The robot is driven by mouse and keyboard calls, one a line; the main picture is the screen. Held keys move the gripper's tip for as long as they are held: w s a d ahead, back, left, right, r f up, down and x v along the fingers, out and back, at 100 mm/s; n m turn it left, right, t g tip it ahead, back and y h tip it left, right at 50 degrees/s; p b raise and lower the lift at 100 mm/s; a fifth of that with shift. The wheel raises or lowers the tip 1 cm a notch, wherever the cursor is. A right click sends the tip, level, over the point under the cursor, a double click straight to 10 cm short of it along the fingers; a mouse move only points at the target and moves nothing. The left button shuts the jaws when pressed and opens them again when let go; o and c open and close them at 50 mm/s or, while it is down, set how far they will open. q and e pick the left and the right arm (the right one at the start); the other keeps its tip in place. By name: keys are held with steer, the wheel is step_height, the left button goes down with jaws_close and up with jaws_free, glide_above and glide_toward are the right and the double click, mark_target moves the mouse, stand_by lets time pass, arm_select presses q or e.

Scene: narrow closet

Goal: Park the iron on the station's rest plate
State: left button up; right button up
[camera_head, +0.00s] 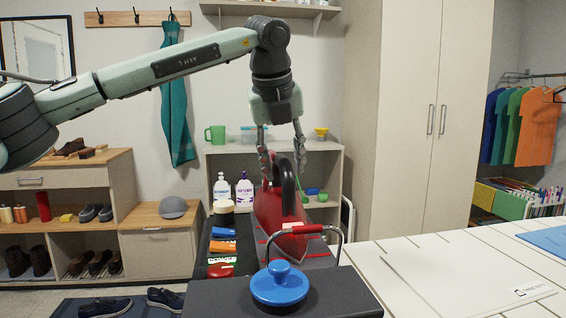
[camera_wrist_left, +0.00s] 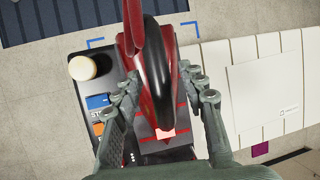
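The red iron (camera_head: 268,212) with its black handle (camera_head: 286,185) stands over the station (camera_head: 335,292). In the left wrist view the iron's handle (camera_wrist_left: 156,75) runs down the middle. The rest plate (camera_head: 318,250) is grey with red stripes; part of it shows in the wrist view (camera_wrist_left: 148,155), and the iron hides some of it. I cannot tell whether the iron rests fully on the plate. My left gripper (camera_head: 283,165) is open above the iron. Its fingers (camera_wrist_left: 161,90) are on either side of the handle, with gaps visible. My right gripper is not in view.
Shelves (camera_head: 330,160) with bottles stand behind.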

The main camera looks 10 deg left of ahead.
arm_select(q)
steer(key=shift+r, duration=0.2)
steer(key=shift+s+r, duration=0.2)
steer(key=shift+r, duration=0.25)
steer(key=v, duration=0.3)
steer(key=shift+s+r+b, duration=0.15)
steer(key=shift+r+b, duration=0.15)
steer(key=v, duration=0.7)
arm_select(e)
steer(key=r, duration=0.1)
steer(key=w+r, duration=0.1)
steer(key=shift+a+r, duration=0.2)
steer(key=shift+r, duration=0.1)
arm_select(q)
steer(key=shift+s, duration=0.1)
